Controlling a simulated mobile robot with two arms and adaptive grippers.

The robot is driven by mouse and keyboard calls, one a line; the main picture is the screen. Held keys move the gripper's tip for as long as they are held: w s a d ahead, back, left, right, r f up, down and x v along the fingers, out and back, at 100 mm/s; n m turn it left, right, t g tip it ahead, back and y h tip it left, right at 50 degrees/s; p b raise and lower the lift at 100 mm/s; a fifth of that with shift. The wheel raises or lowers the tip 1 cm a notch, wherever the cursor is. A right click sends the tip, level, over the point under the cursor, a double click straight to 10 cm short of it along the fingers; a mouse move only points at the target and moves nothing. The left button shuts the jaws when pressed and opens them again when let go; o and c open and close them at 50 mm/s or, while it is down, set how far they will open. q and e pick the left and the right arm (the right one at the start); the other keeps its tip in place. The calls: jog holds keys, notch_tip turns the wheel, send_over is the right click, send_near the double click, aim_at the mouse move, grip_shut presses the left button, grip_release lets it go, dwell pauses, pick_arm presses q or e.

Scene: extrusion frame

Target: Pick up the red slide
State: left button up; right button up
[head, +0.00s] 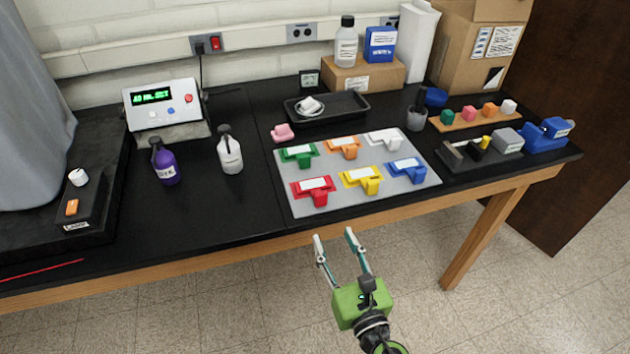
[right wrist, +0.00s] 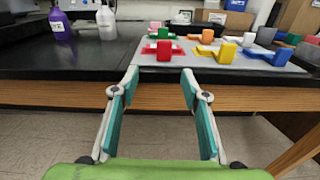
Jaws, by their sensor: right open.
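The red slide (head: 314,189) lies on the grey mat (head: 410,196) at its front left corner, with a pale label on top. In the right wrist view the red slide (right wrist: 164,50) is straight ahead, beyond the fingertips. My right gripper (head: 334,234) is open and empty, in front of the table edge and apart from the slide. It also shows in the right wrist view (right wrist: 159,76), with its fingers spread. My left gripper is not in view.
Green (head: 299,154), orange (head: 344,146), white (head: 384,138), yellow (head: 361,179) and blue (head: 406,170) slides share the mat. A white bottle (head: 230,154) and a purple bottle (head: 165,164) stand to the left. The wooden table edge (head: 252,248) lies between my right gripper and the mat.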

aim_at(322, 196)
jog(key=shift+n, duration=0.3)
jog(key=w, duration=0.2)
jog(key=w+a+r+p, duration=0.1)
jog(key=w, duration=0.4)
jog(key=shift+a+r+p, duration=0.3)
jog(key=shift+a+r, duration=0.05)
jog(key=shift+w+a, duration=0.2)
jog(key=shift+w, duration=0.2)
jog(key=shift+w+a, duration=0.1)
jog(key=shift+w, duration=0.05)
jog(key=x, duration=0.4)
jog(key=shift+w+d+r, duration=0.1)
jog(key=shift+w+d, duration=0.1)
jog(key=shift+w, duration=0.05)
jog(key=shift+w+a, duration=0.15)
jog(key=shift+w, duration=0.25)
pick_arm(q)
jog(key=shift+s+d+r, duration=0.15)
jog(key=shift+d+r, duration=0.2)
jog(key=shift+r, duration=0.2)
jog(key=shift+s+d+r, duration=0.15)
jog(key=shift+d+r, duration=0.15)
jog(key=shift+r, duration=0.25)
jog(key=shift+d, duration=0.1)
pick_arm(e)
jog(key=shift+s, duration=0.1)
